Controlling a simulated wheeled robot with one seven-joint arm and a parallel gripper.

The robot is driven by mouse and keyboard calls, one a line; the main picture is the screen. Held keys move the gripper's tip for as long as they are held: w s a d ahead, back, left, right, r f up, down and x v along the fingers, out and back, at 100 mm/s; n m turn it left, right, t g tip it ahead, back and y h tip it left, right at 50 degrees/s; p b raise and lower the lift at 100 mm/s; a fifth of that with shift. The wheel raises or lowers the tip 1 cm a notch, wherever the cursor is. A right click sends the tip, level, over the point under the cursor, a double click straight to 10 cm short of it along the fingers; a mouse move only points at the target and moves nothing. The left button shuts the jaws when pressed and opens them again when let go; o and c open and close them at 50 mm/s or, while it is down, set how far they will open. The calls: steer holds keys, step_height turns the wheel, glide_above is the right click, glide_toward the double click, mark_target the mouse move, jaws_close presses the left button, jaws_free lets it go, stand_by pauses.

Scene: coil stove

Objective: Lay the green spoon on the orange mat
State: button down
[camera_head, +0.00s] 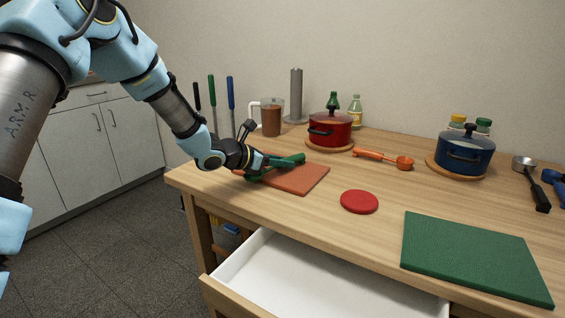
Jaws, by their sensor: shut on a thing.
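The orange mat (305,180) lies flat near the left end of the wooden table. The green spoon (291,160) is at the mat's far left part, over it or on it; I cannot tell whether it touches the mat. My gripper (262,161) reaches in from the left and is shut on the green spoon. The fingers and wrist hide part of the spoon and the mat's left corner.
A red disc (359,202) and green board (475,256) lie to the right. A blue pot (464,154) stands farther right. An open drawer (310,285) juts out in front.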

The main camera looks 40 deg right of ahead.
steer(key=shift+f, duration=0.2)
steer(key=c, duration=0.6)
jaws_free()
steer(key=shift+r, duration=0.1)
steer(key=shift+c, duration=0.2)
steer(key=shift+r, duration=0.1)
steer(key=shift+a+r, duration=0.15)
steer(key=shift+a, duration=0.05)
steer(key=v, duration=1.1)
steer(key=shift+a, duration=0.3)
steer(key=a+f+m+t+y, duration=0.1)
steer(key=a+m+y, duration=0.3)
steer(key=a, duration=1.1)
steer(key=s+a+f+m+t+y, duration=0.1)
steer(key=a+m+y, duration=0.3)
steer(key=a, duration=1.2)
steer(key=a+f+m+t+y, duration=0.1)
steer(key=a+f+m+y, duration=0.1)
steer(key=a+m+y, duration=0.3)
steer(key=a+m, duration=0.4)
steer(key=a, duration=0.7)
steer(key=shift+s+a+m, duration=0.2)
steer(key=shift+s+m, duration=0.05)
steer(key=shift+m, duration=0.05)
